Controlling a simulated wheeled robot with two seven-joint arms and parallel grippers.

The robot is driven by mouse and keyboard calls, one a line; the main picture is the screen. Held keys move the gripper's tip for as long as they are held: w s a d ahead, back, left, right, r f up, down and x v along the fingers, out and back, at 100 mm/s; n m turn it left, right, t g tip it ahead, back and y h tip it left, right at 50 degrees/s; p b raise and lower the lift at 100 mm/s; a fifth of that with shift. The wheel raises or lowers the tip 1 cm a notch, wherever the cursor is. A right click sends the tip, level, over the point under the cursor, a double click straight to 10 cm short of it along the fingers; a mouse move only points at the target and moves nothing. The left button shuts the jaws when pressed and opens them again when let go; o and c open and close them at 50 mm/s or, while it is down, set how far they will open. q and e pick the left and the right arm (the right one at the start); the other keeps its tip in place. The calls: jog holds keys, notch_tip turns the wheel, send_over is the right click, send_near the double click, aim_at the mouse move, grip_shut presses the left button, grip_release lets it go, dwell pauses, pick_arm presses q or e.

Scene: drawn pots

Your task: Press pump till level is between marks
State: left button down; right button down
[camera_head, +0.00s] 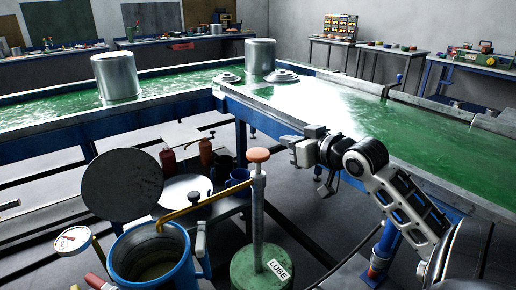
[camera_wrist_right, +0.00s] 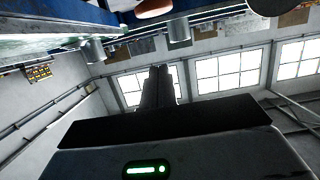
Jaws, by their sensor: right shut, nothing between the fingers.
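The pump has a green base (camera_head: 247,262) labelled LUBE, a grey upright rod and a salmon-coloured knob (camera_head: 258,155) on top. The knob also shows at the top edge of the right wrist view (camera_wrist_right: 153,8). A brass spout (camera_head: 205,203) runs from the pump to above an open blue pot (camera_head: 180,272). Dull liquid (camera_head: 155,270) shows inside the pot; I cannot make out level marks. My right gripper (camera_head: 294,151) is shut and empty, just right of the knob, apparently apart from it.
A round dark lid (camera_head: 122,185) stands raised behind the pot. A dial gauge (camera_head: 72,240) is at its left. Red bottles (camera_head: 168,162) stand on a low shelf behind. A green-topped bench (camera_head: 330,110) with metal cans (camera_head: 260,56) lies beyond.

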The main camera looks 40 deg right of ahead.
jog(key=p, duration=0.1)
send_over(264, 156)
jog(key=shift+s+f, duration=0.15)
jog(key=shift+f, duration=0.35)
jog(key=shift+s+f, duration=0.15)
jog(key=shift+f, duration=0.35)
jog(key=f, duration=0.3)
jog(key=shift+w+f+p, duration=0.1)
jog(key=shift+w+p, duration=0.25)
jog(key=shift+p, duration=0.05)
jog(key=shift+f, duration=0.65)
pick_arm(q)
jog(key=shift+a+r, duration=0.2)
jog(key=shift+r, duration=0.25)
jog(key=shift+s, duration=0.1)
